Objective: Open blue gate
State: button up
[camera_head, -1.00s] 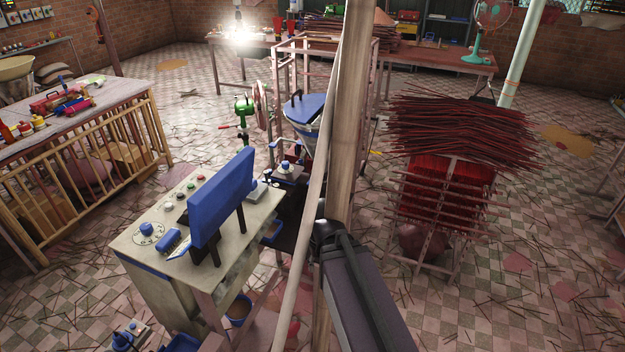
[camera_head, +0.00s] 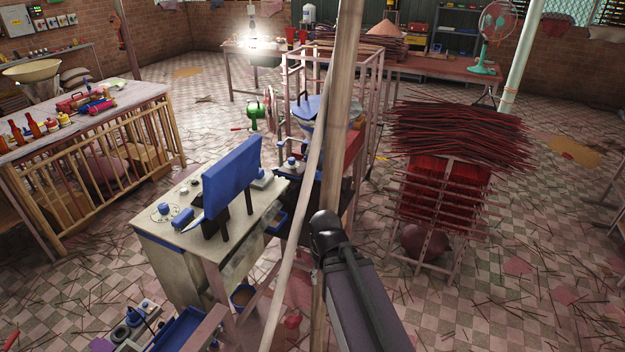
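An upright flat blue panel (camera_head: 232,177) stands on dark supports on the pale machine table (camera_head: 159,234), left of centre. It may be the blue gate, but I cannot tell for sure. A blue lid (camera_head: 305,109) sits on a hopper in the wooden frame behind it. My dark arm rises from the bottom edge, right of the machine, and its black joint overlaps a wooden pole. My gripper is not visible, so its state and distance from the blue panel cannot be seen.
A wooden pole (camera_head: 341,110) and a thinner slanted pole (camera_head: 296,235) stand close in front. A rack of red incense sticks (camera_head: 445,190) is at right. A railed wooden table (camera_head: 115,148) is at left.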

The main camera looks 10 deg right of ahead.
aim_at(318, 177)
jog(key=z, duration=0.6)
jog(key=i, duration=0.95)
